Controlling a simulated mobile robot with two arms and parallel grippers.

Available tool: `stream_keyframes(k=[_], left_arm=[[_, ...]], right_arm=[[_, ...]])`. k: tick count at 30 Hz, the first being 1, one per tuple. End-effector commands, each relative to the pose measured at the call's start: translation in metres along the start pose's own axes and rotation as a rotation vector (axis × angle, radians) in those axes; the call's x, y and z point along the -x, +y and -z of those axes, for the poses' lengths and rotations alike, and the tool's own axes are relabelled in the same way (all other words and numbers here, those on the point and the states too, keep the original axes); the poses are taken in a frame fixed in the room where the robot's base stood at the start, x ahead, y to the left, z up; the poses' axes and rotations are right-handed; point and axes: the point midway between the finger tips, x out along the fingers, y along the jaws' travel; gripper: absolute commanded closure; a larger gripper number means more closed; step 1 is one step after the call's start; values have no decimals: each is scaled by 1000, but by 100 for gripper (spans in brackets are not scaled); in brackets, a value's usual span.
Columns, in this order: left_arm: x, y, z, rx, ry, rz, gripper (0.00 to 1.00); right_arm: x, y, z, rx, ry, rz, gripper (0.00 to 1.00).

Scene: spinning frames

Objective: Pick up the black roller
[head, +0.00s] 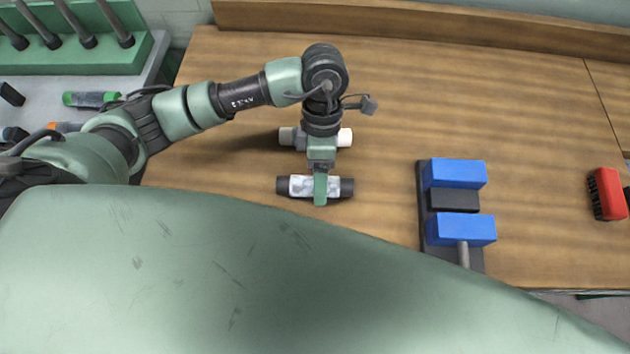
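A roller with black ends and a mottled white middle (300,186) lies sideways on the wooden table. My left gripper (320,190) points down from above at its middle, with one green finger in front of the roller. The other finger is hidden, so I cannot tell whether the gripper is closed on it. A second roller with pale ends (344,137) lies just behind, partly hidden by my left wrist. My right gripper is not in view.
A black vise-like block with blue jaws (459,172) stands to the right on the wooden table (540,130). A red brush (606,193) lies at the right edge. A green rack with dark-handled tools (80,58) stands at the upper left. The table's back middle is clear.

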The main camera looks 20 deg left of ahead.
Motion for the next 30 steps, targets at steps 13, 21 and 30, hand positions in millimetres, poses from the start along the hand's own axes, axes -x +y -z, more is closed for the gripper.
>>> stream_keyframes(k=[13, 21, 30], left_arm=[[1, 0, 0, 0, 0, 0, 100], [8, -2, 0, 0, -1, -2, 100], [58, -20, -1, -4, -3, -8, 100]], right_arm=[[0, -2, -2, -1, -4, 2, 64], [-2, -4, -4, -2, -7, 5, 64], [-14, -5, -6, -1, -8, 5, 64]])
